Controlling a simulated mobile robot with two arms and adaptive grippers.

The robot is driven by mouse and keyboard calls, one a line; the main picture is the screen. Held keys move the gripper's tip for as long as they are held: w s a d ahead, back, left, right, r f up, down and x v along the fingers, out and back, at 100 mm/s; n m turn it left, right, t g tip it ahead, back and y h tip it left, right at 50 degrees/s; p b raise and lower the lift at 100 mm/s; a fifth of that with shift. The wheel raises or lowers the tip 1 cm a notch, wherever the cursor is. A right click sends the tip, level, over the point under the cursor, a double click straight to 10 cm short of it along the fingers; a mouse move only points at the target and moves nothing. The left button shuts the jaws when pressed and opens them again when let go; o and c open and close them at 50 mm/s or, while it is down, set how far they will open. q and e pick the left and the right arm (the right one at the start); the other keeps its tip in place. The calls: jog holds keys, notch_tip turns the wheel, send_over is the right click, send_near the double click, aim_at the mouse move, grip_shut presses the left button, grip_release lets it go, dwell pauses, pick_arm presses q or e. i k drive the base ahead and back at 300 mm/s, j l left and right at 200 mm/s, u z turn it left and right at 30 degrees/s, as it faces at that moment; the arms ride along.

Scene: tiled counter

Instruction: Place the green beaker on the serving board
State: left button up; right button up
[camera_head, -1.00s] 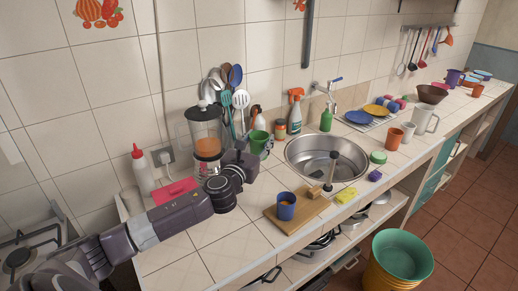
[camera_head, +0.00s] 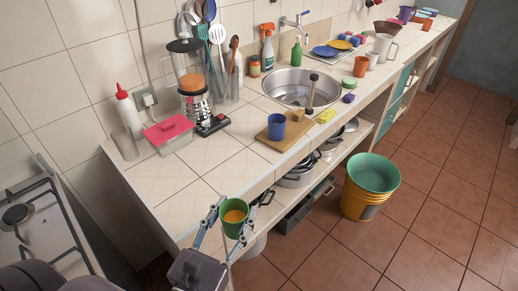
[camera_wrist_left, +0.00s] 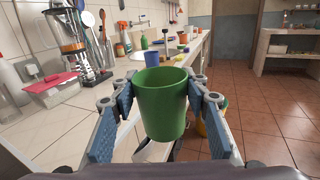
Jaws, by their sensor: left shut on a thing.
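The green beaker (camera_head: 235,222) is upright between the blue fingers of my left gripper (camera_head: 226,228), which is shut on it. Its inside looks orange in the head view. It is held out over the counter's front edge, nearer than the serving board. In the left wrist view the beaker (camera_wrist_left: 163,108) fills the middle, with a finger on each side. The wooden serving board (camera_head: 288,139) lies flat on the counter before the sink. A blue cup (camera_head: 277,126) and a small wooden block (camera_head: 298,115) are on the board. My right gripper is not in view.
A blender (camera_head: 194,85) and a pink-lidded box (camera_head: 169,134) stand at the back left. The sink (camera_head: 299,88) is behind the board, and a yellow sponge (camera_head: 326,116) lies right of it. The near counter is clear. Stacked buckets (camera_head: 368,185) stand on the floor.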

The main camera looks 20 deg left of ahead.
aim_at(294, 131)
jog(key=u, duration=1.4)
jog(key=l+u, duration=0.1)
jog(key=u, duration=0.35)
jog(key=l+u, duration=0.15)
jog(key=u, duration=0.3)
jog(key=l+u, duration=0.2)
jog(key=u, duration=0.3)
jog(key=l+u, duration=0.15)
jog(key=u, duration=0.3)
jog(key=k+l+u, duration=0.15)
jog(key=l+u, duration=0.25)
jog(key=k+l+u, duration=0.2)
jog(key=u, duration=0.15)
jog(key=k+l+u, duration=0.25)
jog(key=u, duration=0.15)
jog(key=k+l+u, duration=0.25)
jog(key=u, duration=0.15)
jog(key=k+l+z, duration=0.25)
jog(key=k, duration=0.25)
jog(key=k+l+z, duration=0.25)
jog(key=k, duration=0.3)
jog(key=k+z, duration=0.25)
jog(key=z, duration=0.2)
jog(key=k+l+z, duration=0.2)
jog(key=z, duration=0.2)
jog(key=k+l+z, duration=0.25)
jog(key=z, duration=0.2)
jog(key=k+l+z, duration=0.2)
jog(key=z, duration=0.2)
jog(key=l, duration=0.05)
